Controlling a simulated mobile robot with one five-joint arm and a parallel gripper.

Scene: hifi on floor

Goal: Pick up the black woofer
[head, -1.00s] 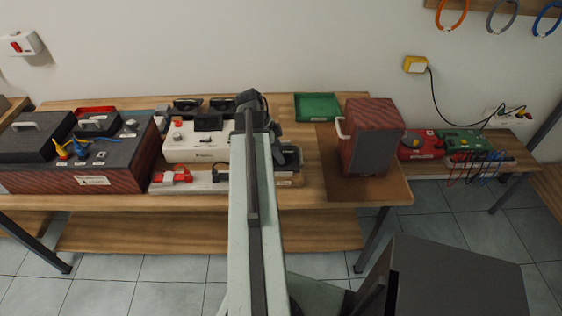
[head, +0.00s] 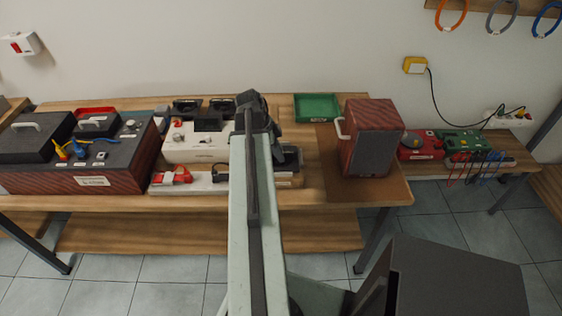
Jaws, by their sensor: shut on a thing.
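My gripper (head: 280,150) is over the middle of the long wooden bench, seen from behind and largely hidden by my own arm. It is shut on a black thing, of which only a dark part shows low at its right side; I cannot tell for sure that this is the black woofer. Two black round-faced units, a left one (head: 187,107) and a right one (head: 220,105), stand at the back of the bench, left of my gripper. They look like speaker drivers.
A white box (head: 195,148) and a red clamp-like part (head: 172,176) lie left of my arm. A red-brown speaker cabinet (head: 368,125) with a white handle stands to the right. A green tray (head: 317,106) is behind. A large dark-topped case (head: 90,165) fills the left end.

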